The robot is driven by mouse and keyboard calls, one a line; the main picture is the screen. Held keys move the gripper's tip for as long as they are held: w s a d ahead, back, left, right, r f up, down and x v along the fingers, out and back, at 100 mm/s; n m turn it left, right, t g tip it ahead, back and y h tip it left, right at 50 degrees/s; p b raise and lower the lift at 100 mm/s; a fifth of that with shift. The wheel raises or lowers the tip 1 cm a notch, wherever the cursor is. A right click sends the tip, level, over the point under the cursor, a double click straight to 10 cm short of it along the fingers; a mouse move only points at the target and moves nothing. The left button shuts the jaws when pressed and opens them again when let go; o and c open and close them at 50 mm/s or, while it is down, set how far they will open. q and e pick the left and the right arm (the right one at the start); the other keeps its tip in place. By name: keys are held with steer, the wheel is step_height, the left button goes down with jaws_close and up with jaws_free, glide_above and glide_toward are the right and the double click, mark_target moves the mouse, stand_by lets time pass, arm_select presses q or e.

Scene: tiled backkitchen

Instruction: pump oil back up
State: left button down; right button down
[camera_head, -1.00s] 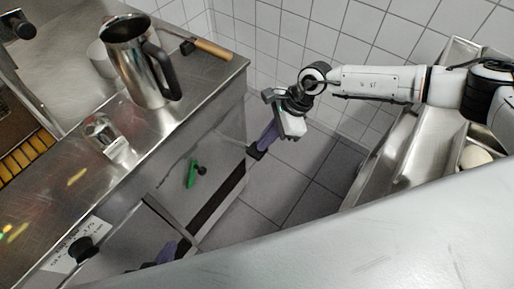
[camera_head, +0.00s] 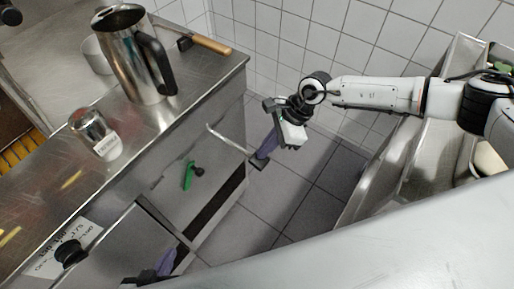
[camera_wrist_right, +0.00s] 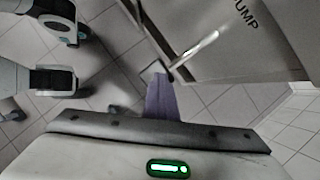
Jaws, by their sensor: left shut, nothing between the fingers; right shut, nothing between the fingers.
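A thin metal lever rod (camera_head: 230,140) sticks out from the steel cabinet front (camera_head: 200,215). In the right wrist view the rod (camera_wrist_right: 195,47) shows beside the word PUMP (camera_wrist_right: 245,15) on the cabinet. My right gripper (camera_head: 260,162) is shut and empty, its dark tip close to the rod's outer end. I cannot tell whether they touch. In its wrist view the purple fingers (camera_wrist_right: 158,72) point towards the rod. A green handle (camera_head: 188,175) is on the cabinet front, left of and below the rod. My left gripper (camera_head: 130,280) is shut at the bottom edge, partly cut off.
On the counter stand a steel jug (camera_head: 130,65) and a metal shaker (camera_head: 88,124), with a wooden-handled tool (camera_head: 212,45) behind. A black knob (camera_head: 70,253) sits on the cabinet's left part. Steel sinks (camera_head: 400,165) are at right. Tiled floor (camera_head: 285,195) lies between.

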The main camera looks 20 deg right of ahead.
arm_select(q)
steer(key=shift+r, duration=0.2)
arm_select(e)
steer(key=d, duration=0.3)
steer(key=shift+s+r, duration=0.1)
steer(key=shift+r, duration=0.3)
arm_select(q)
steer(key=shift+d, duration=0.2)
arm_select(e)
steer(key=v, duration=1)
steer(key=shift+r, duration=0.2)
